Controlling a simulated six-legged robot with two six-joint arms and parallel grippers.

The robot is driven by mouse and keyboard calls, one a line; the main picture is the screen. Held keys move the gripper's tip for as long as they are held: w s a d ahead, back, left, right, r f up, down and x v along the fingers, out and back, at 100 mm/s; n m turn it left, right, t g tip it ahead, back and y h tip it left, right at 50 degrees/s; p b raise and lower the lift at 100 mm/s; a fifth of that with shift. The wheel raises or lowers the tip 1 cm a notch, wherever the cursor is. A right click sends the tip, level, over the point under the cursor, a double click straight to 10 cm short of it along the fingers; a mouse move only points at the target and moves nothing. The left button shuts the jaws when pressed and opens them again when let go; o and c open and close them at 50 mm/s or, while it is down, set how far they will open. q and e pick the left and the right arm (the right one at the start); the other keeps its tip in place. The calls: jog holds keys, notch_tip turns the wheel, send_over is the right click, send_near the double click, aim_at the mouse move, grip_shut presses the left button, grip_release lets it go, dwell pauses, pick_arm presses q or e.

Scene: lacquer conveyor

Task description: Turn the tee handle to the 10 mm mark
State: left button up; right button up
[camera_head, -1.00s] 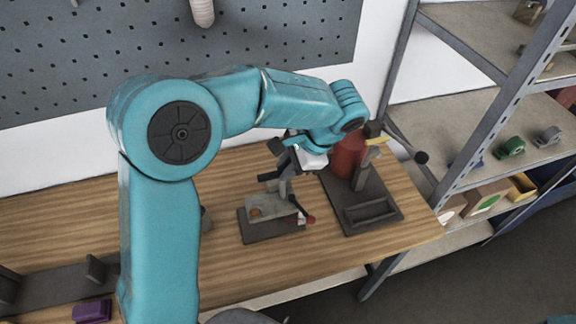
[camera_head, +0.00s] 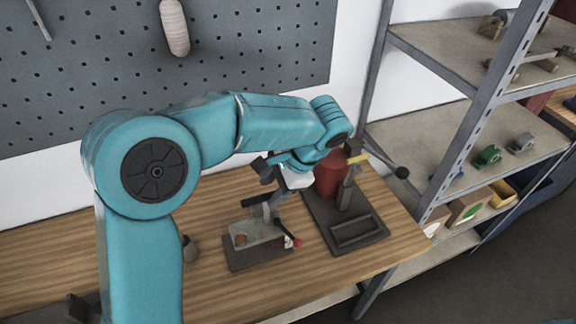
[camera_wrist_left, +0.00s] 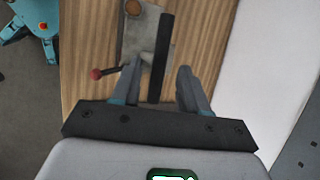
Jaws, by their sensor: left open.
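A small fixture stands on the wooden bench, with a dark base plate (camera_head: 240,264), a grey metal block (camera_head: 250,234) and a red-knobbed lever (camera_head: 297,242). A dark bar (camera_head: 255,200), apparently the tee handle, is above the block; in the left wrist view the dark bar (camera_wrist_left: 160,50) runs lengthwise between my fingers. My left gripper (camera_wrist_left: 158,68) is open, a finger on each side of the bar with gaps visible. The red knob (camera_wrist_left: 96,73) shows left of the fingers there. I cannot make out a 10 mm mark. My right gripper is not in view.
A press-like stand with a red cylinder (camera_head: 329,178), a black-knobbed lever (camera_head: 402,172) and a dark tray base (camera_head: 358,232) stands just right of the fixture. Grey shelving (camera_head: 440,141) is at the right. A pegboard (camera_head: 250,45) rises behind the bench.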

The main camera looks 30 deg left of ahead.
pick_arm(q)
jog(key=v, duration=1.4)
jog(key=shift+r, duration=0.35)
jog(key=shift+d, duration=0.15)
